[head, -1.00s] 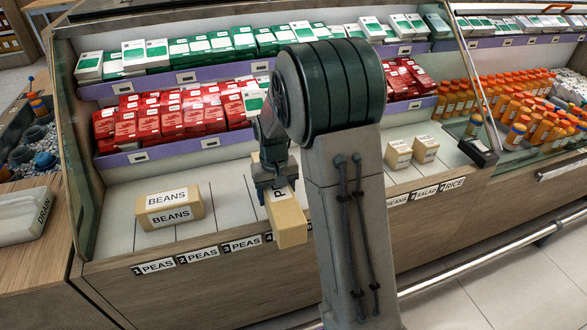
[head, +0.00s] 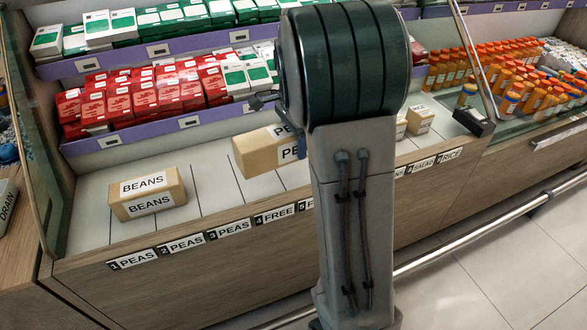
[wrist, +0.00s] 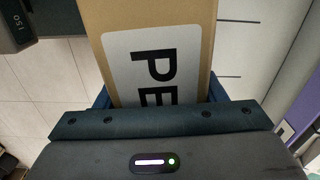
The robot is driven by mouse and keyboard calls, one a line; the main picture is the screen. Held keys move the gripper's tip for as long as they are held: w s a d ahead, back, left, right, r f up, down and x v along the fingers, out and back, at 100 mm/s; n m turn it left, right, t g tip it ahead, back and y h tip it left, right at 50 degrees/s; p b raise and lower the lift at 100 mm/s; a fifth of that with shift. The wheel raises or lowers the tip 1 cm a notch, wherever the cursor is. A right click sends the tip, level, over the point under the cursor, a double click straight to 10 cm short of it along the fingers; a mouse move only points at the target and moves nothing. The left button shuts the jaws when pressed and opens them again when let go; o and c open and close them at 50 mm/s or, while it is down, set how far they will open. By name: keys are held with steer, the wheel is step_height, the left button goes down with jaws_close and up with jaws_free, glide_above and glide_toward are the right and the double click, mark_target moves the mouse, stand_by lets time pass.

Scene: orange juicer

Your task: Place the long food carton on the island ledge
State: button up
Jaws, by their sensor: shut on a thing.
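The long tan food carton (head: 258,155), with a white label reading "PE", is in my gripper. In the head view it lies roughly level over the island ledge (head: 212,205), behind the "3 PEAS" and "4 FREE" tags. Its right end is hidden by my arm, and I cannot tell whether it touches the ledge. In the wrist view the carton (wrist: 190,25) extends away from my gripper (wrist: 158,97), with blue fingers at both its sides. My gripper is shut on it, but is mostly hidden in the head view.
A "BEANS" carton (head: 147,193) stands on the ledge at the left. Smaller cartons (head: 420,119) stand at the right. Red boxes (head: 150,92) line the purple-edged shelf above and behind.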

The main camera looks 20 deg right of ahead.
steer(key=shift+s+d+r+m, duration=0.1)
steer(key=shift+d+m, duration=0.1)
steer(key=shift+m, duration=0.2)
steer(key=shift+a, duration=0.15)
steer(key=w+a+f, duration=0.2)
steer(key=a, duration=0.1)
steer(key=w+a+f+b, duration=0.1)
steer(key=w+a+f, duration=0.1)
steer(key=a, duration=0.1)
steer(key=w+a+f+b, duration=0.1)
steer(key=w+a+f, duration=0.1)
steer(key=a+f, duration=0.1)
steer(key=shift+w+a, duration=0.1)
steer(key=shift+w, duration=0.25)
steer(key=shift+f+b, duration=0.55)
steer(key=shift+f, duration=1.35)
steer(key=shift+f, duration=0.15)
steer(key=o, duration=1.1)
steer(key=shift+o, duration=0.2)
